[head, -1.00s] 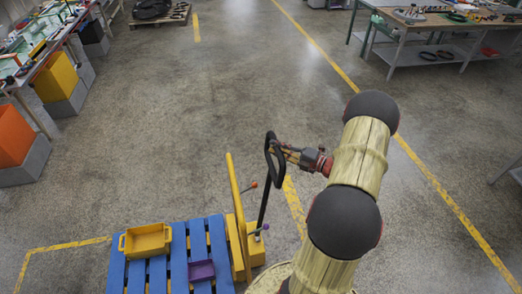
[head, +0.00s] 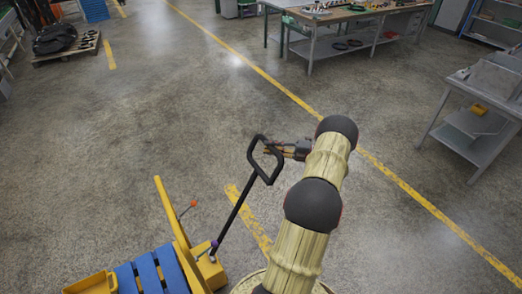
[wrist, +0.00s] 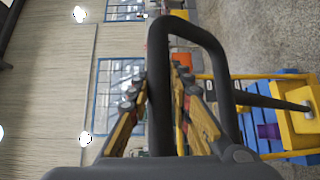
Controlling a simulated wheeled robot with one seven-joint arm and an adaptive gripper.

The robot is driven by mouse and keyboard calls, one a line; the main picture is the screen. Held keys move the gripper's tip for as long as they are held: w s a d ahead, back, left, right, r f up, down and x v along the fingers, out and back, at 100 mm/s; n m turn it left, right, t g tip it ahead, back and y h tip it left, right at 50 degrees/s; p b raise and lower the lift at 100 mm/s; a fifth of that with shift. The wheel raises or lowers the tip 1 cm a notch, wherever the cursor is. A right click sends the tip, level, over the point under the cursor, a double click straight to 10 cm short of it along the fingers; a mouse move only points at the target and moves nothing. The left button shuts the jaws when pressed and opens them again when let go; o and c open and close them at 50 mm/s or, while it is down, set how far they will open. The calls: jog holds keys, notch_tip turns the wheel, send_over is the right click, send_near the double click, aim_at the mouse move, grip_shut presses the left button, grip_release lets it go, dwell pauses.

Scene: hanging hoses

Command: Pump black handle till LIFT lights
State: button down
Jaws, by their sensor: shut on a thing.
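The black handle (head: 240,198) is a looped bar on a long shaft rising from a yellow pallet truck (head: 208,268). The shaft leans to the right, away from the truck's yellow frame. My gripper (head: 272,151) is shut on the far side of the loop. In the wrist view, the black loop (wrist: 222,75) fills the middle, and one bar of it passes between the fingers of my gripper (wrist: 160,88). No lit LIFT sign can be made out in either view.
An orange-knobbed lever (head: 192,205) stands beside the yellow frame. A grey table (head: 470,130) is at right, and a workbench (head: 350,20) at the back. Floor around the handle is clear.

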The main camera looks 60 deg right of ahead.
jog(key=shift+s+d+f, duration=0.4)
jog(key=shift+d+f, duration=0.05)
jog(key=shift+d, duration=0.25)
jog(key=c, duration=1.7)
grip_release()
jog(key=shift+o, duration=0.4)
jog(key=v, duration=1.2)
